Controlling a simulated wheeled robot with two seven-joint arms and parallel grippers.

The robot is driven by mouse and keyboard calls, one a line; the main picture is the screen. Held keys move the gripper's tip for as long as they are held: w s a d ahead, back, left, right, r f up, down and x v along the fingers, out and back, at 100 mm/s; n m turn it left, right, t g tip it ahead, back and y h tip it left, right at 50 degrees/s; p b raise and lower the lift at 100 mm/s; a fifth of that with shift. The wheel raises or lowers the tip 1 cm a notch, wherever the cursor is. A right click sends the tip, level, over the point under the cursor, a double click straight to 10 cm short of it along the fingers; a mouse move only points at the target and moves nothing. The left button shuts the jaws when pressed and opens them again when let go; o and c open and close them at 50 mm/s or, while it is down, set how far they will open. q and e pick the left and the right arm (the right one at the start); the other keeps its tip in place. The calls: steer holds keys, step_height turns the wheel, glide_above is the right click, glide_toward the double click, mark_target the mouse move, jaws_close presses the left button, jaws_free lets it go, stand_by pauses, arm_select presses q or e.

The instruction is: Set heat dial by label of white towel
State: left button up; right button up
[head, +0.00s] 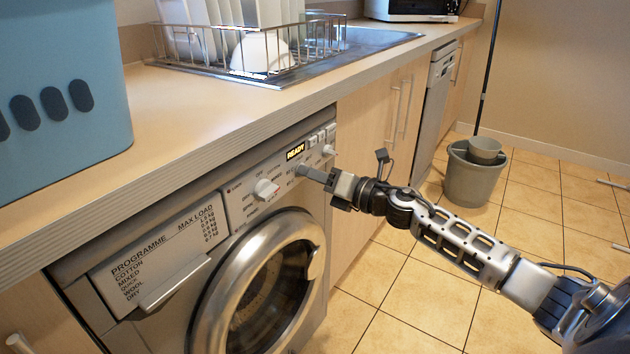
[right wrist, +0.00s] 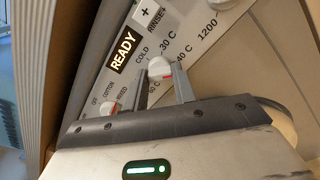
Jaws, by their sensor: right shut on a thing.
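The washing machine's heat dial (right wrist: 159,67) is a small white knob with a red mark, ringed by labels that read COLD, 30 C, 40 C and 60 C. My right gripper (right wrist: 163,82) is shut on this dial, with one grey finger on each side of it. The red mark shows at the knob's lower right; I cannot tell which label it points to. In the head view my right gripper (head: 301,171) is at the panel and hides the dial. No white towel or towel label is in view. My left gripper is out of view.
The panel's display (head: 296,151) reads READY. The programme dial (head: 265,189) is left of my gripper, a third dial (head: 328,151) right of it. The round door (head: 262,285) is below. A blue basket (head: 60,85) stands on the worktop (head: 190,95).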

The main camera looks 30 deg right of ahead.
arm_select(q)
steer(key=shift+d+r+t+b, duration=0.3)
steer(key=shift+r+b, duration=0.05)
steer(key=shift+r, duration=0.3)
arm_select(e)
steer(key=shift+f+n, duration=0.1)
steer(key=shift+n, duration=0.8)
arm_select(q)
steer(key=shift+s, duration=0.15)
arm_select(e)
steer(key=o, duration=1)
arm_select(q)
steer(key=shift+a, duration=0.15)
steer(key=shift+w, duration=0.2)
arm_select(e)
steer(key=shift+s, duration=0.1)
